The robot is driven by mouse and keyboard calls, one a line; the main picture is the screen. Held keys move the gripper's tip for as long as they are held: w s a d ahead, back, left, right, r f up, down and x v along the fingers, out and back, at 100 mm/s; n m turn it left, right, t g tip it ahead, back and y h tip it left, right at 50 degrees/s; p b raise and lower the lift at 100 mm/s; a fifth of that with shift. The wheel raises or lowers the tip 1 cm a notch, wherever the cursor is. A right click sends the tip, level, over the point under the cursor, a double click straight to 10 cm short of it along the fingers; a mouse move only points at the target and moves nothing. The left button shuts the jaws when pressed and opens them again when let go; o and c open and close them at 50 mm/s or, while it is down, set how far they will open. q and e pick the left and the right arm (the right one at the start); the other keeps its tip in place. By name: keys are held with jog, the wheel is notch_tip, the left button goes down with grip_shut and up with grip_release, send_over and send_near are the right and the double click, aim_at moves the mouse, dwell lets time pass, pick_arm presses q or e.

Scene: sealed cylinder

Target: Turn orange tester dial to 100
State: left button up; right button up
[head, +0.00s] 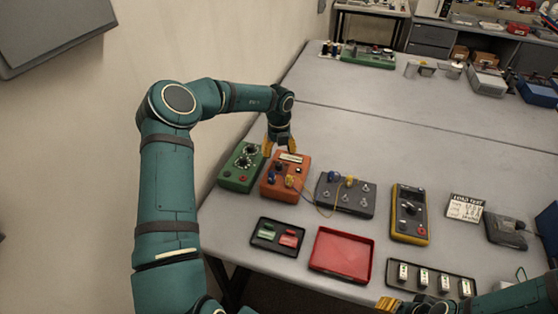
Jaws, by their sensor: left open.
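The orange tester (274,189) sits near the table's left edge, beside a green box with two dials. A dark round knob (279,167) shows on its face, with a pale label at its top. Its dial marks are too small to read. My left gripper (279,147) is open, fingers pointing down, over the tester's far end; I cannot tell whether it touches. My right gripper (390,304) shows only partly at the bottom edge, well away from the tester; its jaw opening is unclear.
Close by are the green box (240,167), a grey box (345,196) with a yellow lead to the tester, and a yellow-edged multimeter (410,212). In front are a black tray (278,236), an empty red tray (342,253) and another tray. The table's middle is clear.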

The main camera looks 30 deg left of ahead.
aim_at(279, 164)
pick_arm(q)
notch_tip(279, 164, up, 6)
jog(key=shift+f, duration=0.25)
jog(key=shift+s+f, duration=0.1)
dwell(0.4)
